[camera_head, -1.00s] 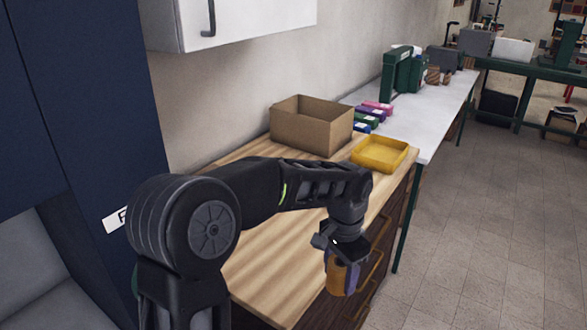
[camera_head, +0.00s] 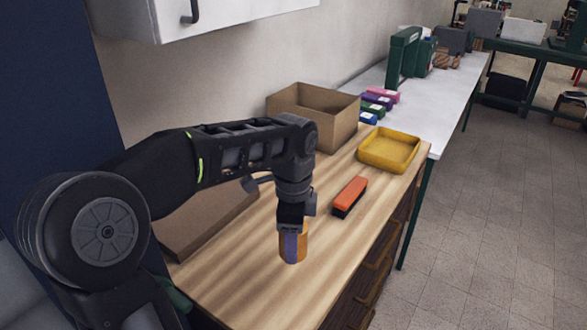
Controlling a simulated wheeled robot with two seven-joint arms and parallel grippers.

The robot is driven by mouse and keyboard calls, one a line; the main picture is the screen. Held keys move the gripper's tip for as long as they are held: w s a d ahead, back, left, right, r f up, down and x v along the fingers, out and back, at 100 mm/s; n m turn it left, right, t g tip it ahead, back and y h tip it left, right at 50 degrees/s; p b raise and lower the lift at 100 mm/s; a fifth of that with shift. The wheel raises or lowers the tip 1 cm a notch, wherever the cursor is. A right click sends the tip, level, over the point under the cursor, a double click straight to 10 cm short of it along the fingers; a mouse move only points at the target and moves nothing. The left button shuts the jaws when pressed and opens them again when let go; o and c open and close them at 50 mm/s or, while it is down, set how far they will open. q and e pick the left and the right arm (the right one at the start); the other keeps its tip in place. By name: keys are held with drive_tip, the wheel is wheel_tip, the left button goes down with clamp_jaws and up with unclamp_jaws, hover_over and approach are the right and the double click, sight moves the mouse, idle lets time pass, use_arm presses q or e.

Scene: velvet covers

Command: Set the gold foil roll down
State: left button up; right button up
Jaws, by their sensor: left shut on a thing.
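The gold foil roll (camera_head: 302,246) is an upright gold cylinder with a purple stripe down its near side. My left gripper (camera_head: 292,228) comes down from above and is shut on it. The roll is over the wooden countertop (camera_head: 255,283), near its middle. I cannot tell whether its lower end touches the wood or hangs just above it. The gripper hides the roll's top. My right gripper is not in view.
An orange and black block (camera_head: 349,196) lies right of the roll. A yellow tray (camera_head: 390,150) and an open cardboard box (camera_head: 312,112) stand behind. A flat brown box (camera_head: 205,222) is partly behind my arm. Bare wood lies around the roll.

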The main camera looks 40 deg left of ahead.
use_arm(q)
drive_tip(key=shift+w+a+f, duration=0.1)
drive_tip(key=shift+w+a, duration=0.4)
drive_tip(key=shift+w, duration=0.1)
drive_tip(key=shift+s+d+r, duration=0.2)
drive_tip(key=shift+s+d, duration=0.05)
drive_tip(key=shift+s, duration=0.05)
drive_tip(key=shift+w+a+f, duration=0.1)
drive_tip(key=shift+f, duration=3.1)
drive_tip(key=shift+f, duration=1.9)
drive_tip(key=shift+f, duration=0.2)
drive_tip(key=o, duration=1.5)
